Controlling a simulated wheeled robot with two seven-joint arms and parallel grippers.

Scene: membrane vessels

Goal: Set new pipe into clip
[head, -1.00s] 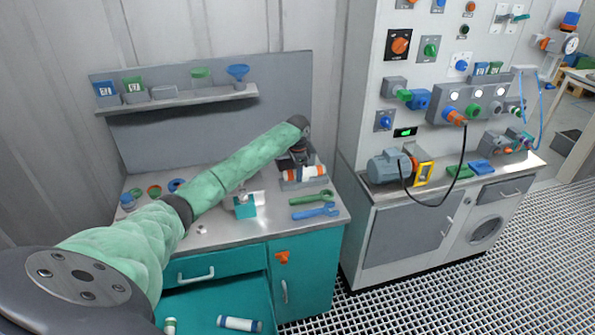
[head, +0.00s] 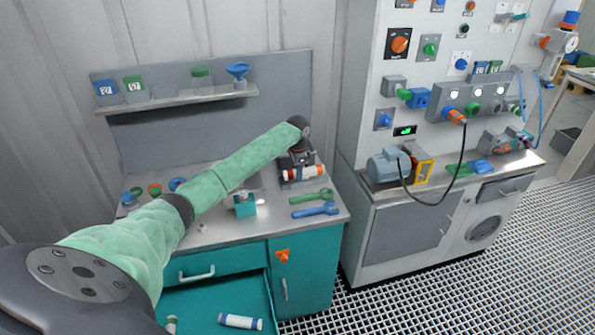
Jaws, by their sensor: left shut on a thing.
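My left gripper (head: 299,162) is at the right back of the grey worktop, pointing down. It is shut on a white pipe with orange ends (head: 303,173), at or just above a small grey holder (head: 301,183). The fingertips are small and partly hidden, and I cannot tell whether the pipe rests in the holder. A small teal block with a light top (head: 244,207) stands left of the holder, and I cannot tell whether it is the clip. A white pipe with blue ends (head: 240,321) lies in the open teal drawer. My right gripper is out of view.
Green (head: 312,197) and blue (head: 314,211) wrenches lie in front of the holder. Small coloured rings lie at the worktop's left. A shelf (head: 180,101) with bins and a blue funnel (head: 238,72) is behind. A machine cabinet (head: 410,225) stands to the right.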

